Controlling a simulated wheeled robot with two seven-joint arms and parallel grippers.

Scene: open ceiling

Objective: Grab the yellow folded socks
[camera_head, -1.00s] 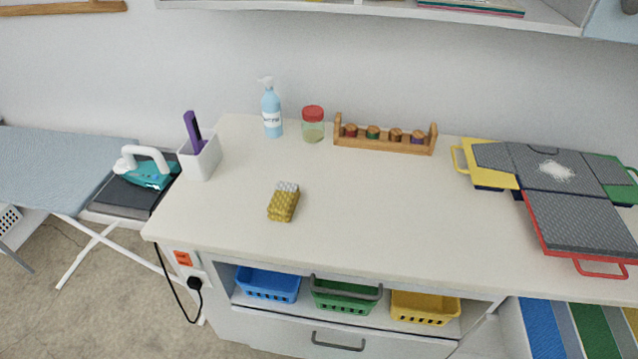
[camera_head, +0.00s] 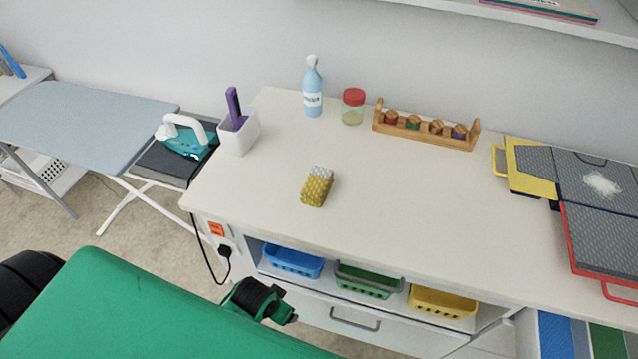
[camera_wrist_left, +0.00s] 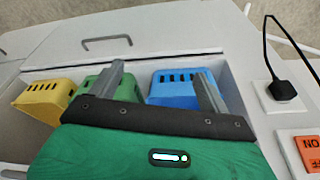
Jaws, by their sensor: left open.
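The yellow folded socks (camera_head: 317,190), a small bundle with a pale grey end, lie on the white worktop (camera_head: 420,210) left of its middle in the head view. My left arm comes in low at the left in the head view, below and in front of the worktop; its fingertips cannot be made out there. In the left wrist view my left gripper (camera_wrist_left: 160,82) is open and empty, with its fingers apart in front of the shelf baskets. The socks are not in the wrist view. My right gripper is not in view.
A white pen cup (camera_head: 238,132), a blue bottle (camera_head: 312,92), a red-lidded jar (camera_head: 353,108) and a wooden rack (camera_head: 425,128) stand behind the socks. Blue (camera_head: 293,261), green (camera_head: 368,281) and yellow (camera_head: 442,302) baskets sit on the shelf below. The worktop around the socks is clear.

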